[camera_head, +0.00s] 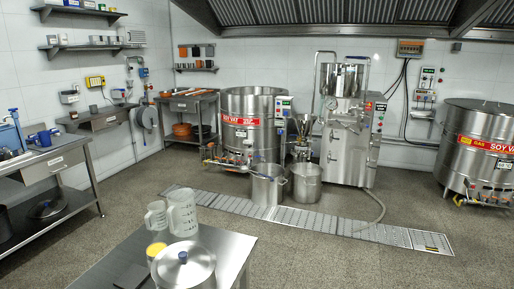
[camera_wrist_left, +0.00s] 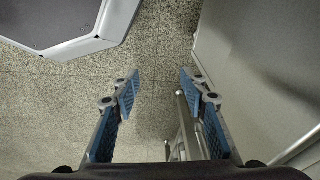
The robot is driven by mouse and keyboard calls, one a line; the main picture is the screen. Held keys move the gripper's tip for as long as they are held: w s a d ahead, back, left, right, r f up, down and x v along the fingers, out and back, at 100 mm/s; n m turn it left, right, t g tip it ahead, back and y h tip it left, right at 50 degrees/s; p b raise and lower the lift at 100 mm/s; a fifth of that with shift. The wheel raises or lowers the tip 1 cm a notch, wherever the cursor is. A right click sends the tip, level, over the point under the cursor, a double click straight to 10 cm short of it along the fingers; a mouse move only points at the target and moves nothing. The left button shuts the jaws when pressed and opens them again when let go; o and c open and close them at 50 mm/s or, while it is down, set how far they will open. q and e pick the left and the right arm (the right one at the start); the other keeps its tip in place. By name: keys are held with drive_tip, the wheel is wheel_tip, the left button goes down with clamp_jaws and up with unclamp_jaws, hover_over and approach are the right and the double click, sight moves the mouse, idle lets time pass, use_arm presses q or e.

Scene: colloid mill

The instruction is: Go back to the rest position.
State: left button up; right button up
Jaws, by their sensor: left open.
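My left gripper (camera_wrist_left: 160,88) shows in the left wrist view, with its two blue-padded fingers apart. It is open and nothing is between the fingers. Speckled floor lies below it. No gripper or arm shows in the head view. My right gripper is in neither view.
In the head view a steel table (camera_head: 225,243) stands close in front, with measuring jugs (camera_head: 183,214) and a lidded pot (camera_head: 184,268). Open floor (camera_head: 330,260) lies right.

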use_arm(q)
drive_tip(key=s+a+f+g, duration=0.1)
drive_tip(key=s+a+f, duration=0.1)
drive_tip(key=s+f, duration=0.9)
drive_tip(key=s, duration=0.3)
drive_tip(key=shift+s+a+f, duration=0.2)
drive_tip(key=shift+s+a, duration=0.05)
drive_tip(key=shift+a, duration=0.1)
